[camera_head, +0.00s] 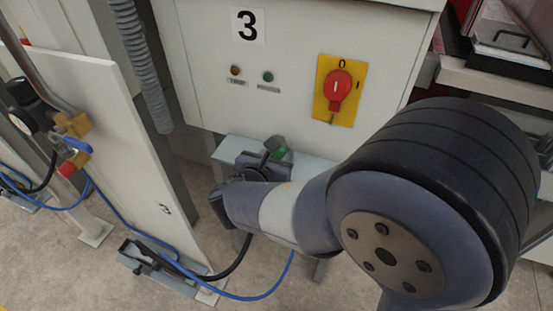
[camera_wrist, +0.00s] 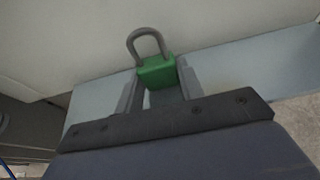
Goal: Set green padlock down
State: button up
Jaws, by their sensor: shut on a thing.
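The green padlock (camera_wrist: 157,71) has a grey shackle, which points up in the wrist view. My gripper (camera_wrist: 160,80) is shut on its green body, one finger on each side. I cannot tell whether the padlock touches the shelf.
The cabinet (camera_head: 205,60) marked 3 rises behind the shelf, with a red rotary switch (camera_head: 339,90) on a yellow plate. A grey corrugated hose (camera_head: 142,65) hangs at left. Blue and black hoses (camera_head: 240,296) run along the floor. The shelf (camera_wrist: 235,60) has bare room right of the padlock.

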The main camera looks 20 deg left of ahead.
jog(key=shift+f, duration=0.45)
jog(key=shift+f, duration=0.1)
jog(key=o, duration=1)
jog(key=shift+o, duration=0.2)
jog(key=shift+r, duration=0.25)
jog(key=v, duration=1.2)
jog(key=shift+f, duration=0.15)
